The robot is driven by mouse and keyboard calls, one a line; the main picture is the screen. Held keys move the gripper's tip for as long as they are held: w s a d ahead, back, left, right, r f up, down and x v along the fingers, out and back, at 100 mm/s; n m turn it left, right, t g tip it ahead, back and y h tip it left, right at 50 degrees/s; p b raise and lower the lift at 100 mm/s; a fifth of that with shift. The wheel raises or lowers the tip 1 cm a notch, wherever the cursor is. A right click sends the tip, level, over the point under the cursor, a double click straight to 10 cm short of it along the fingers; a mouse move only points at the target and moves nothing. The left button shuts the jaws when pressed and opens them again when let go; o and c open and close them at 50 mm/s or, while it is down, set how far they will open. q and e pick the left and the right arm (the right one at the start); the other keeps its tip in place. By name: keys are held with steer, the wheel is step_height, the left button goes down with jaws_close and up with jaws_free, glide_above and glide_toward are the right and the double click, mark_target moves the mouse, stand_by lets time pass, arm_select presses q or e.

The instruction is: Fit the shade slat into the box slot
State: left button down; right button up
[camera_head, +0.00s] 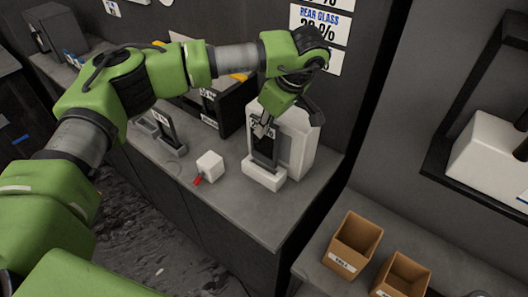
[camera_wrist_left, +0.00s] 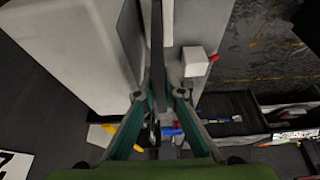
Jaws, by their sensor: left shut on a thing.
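The shade slat (camera_head: 264,152) is a dark upright panel with a white label near its top. My left gripper (camera_head: 264,129) is shut on its upper edge from above. In the left wrist view the slat (camera_wrist_left: 158,65) shows edge-on as a thin dark strip between the fingers of my left gripper (camera_wrist_left: 157,96). The white box (camera_head: 263,177) has a low front part and a tall block behind. The slat's lower end meets the low part; the slot is hidden, so I cannot tell how deep it sits. My right gripper is not in view.
A white cube (camera_head: 210,164) with a red tip stands left of the box on the grey counter (camera_head: 240,206). Another dark slat in a stand (camera_head: 165,127) and a black case (camera_head: 222,107) are further left. Two cardboard bins (camera_head: 354,242) stand on the lower right surface.

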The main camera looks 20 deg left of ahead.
mark_target(275, 126)
arm_select(q)
step_height(275, 126, down, 6)
steer(key=b, duration=0.2)
steer(key=shift+s+b, duration=0.1)
steer(key=shift+b, duration=0.25)
steer(key=shift+f, duration=0.1)
steer(key=shift+f, duration=0.15)
steer(key=c, duration=2.1)
jaws_free()
steer(key=shift+c, duration=0.2)
steer(key=shift+r, duration=0.2)
steer(key=shift+d+r, duration=0.15)
steer(key=shift+r, duration=0.15)
steer(key=b+v, duration=0.2)
steer(key=v, duration=0.9)
steer(key=shift+r, duration=0.25)
